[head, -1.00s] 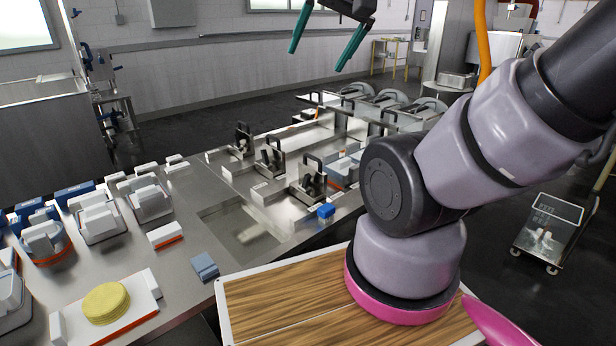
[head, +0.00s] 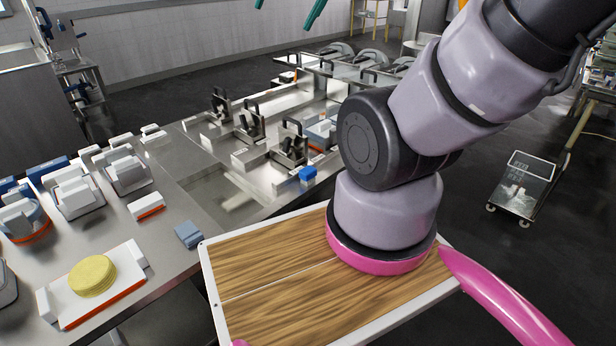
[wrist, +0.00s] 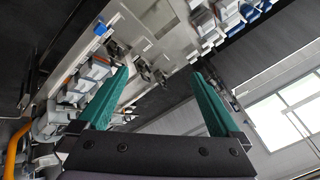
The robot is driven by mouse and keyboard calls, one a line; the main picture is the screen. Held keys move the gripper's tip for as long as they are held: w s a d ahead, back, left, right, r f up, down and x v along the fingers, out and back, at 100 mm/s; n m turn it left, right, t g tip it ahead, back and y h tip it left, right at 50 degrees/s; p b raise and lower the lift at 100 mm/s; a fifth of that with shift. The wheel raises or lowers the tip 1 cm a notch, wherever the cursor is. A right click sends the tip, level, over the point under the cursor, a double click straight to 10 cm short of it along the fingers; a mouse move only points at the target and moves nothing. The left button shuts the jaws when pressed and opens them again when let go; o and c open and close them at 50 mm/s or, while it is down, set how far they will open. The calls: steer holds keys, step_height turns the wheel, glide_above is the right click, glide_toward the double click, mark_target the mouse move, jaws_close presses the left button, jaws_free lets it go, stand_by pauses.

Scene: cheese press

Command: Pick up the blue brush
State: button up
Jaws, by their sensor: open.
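A small bright blue block (head: 307,174), which looks like the blue brush, lies on the steel counter by the right end of the sunken basin. Its bristles cannot be made out. A small blue patch in the wrist view (wrist: 100,28) may be the same thing. My gripper (head: 287,8) is at the top edge of the head view, with only its teal fingertips showing, high up and well apart from the brush. In the wrist view its two teal fingers (wrist: 160,73) are spread wide with nothing between them.
A blue-grey block (head: 188,234) lies on the counter's front edge. A yellow cheese round (head: 92,275) sits on a white tray at left. Several moulds and metal presses (head: 248,122) stand around the basin (head: 222,188). A wheeled cart (head: 523,185) stands on the floor at right.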

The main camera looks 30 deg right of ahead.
steer(key=w+a+f+m+g+y, duration=0.25)
steer(key=w+f+m, duration=0.35)
steer(key=w, duration=0.4)
steer(key=m+h, duration=0.4)
steer(key=m, duration=1.7)
glide_above(308, 170)
steer(key=s, duration=0.2)
steer(key=shift+y, duration=0.25)
steer(key=f, duration=4.5)
steer(key=shift+d+f, duration=0.15)
steer(key=shift+d, duration=0.1)
steer(key=shift+x, duration=3)
steer(key=shift+d, duration=0.15)
steer(key=c, duration=1.5)
step_height(308, 170, up, 10)
